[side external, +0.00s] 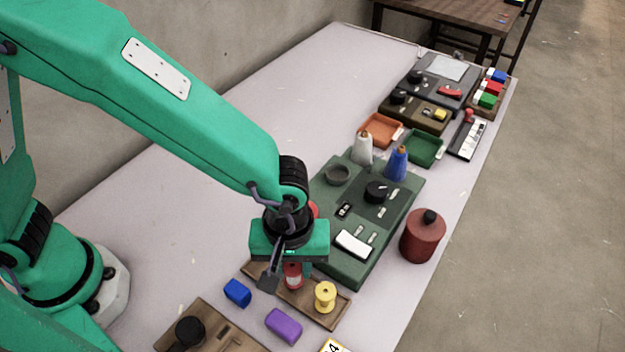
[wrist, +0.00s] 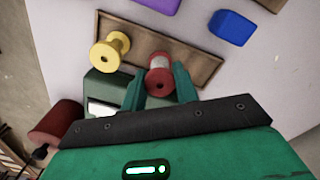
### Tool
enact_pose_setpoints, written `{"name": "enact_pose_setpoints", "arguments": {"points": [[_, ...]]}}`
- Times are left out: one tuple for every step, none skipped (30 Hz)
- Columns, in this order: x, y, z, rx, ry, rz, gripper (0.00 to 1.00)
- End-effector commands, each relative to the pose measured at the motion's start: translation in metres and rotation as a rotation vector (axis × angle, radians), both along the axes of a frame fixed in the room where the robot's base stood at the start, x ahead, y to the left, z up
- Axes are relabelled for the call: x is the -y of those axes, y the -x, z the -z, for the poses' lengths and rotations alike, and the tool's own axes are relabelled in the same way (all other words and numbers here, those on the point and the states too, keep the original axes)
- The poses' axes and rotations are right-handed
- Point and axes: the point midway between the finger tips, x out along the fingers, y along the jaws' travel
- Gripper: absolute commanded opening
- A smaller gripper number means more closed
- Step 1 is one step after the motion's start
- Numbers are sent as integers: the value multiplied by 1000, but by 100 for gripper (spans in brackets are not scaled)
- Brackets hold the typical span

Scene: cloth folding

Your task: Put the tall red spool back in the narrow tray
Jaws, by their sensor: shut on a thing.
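The red spool (side external: 293,275) is between my gripper's fingers (side external: 287,277), which are shut on it. In the wrist view the red spool (wrist: 158,77) has a pale band of winding and overlaps the lower edge of the narrow brown tray (wrist: 203,68). The narrow tray (side external: 307,300) lies under my gripper in the side view. I cannot tell whether the spool touches the tray floor. A yellow spool (side external: 325,296) stands at the tray's right end; it also shows in the wrist view (wrist: 110,50).
A blue block (side external: 237,292) and a purple block (side external: 284,325) lie beside the tray. A green panel (side external: 372,245) with knobs and switches is behind it. A dark red canister (side external: 422,236) stands near the table's right edge. The table's left side is clear.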

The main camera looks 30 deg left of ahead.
Motion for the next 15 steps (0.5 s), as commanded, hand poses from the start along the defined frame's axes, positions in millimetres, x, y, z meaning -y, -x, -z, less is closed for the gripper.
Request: {"name": "enact_pose_setpoints", "arguments": {"points": [[-1,1,6,-2,-3,0,4],[-1,1,9,-2,-3,0,4],[0,0,11,-1,-2,0,4],[0,0,13,-1,-1,0,4],[0,0,14,-1,-1,0,4],[0,0,15,-1,-1,0,4],[0,0,15,-1,-1,0,4],[0,0,15,-1,-1,0,4],[0,0,14,0,0,0,4],[0,0,14,0,0,0,4],[0,0,14,0,0,0,4],[0,0,14,0,0,0,4],[0,0,14,0,0,0,4],[0,0,15,0,0,0,4],[0,0,15,-1,-1,0,4]]}}
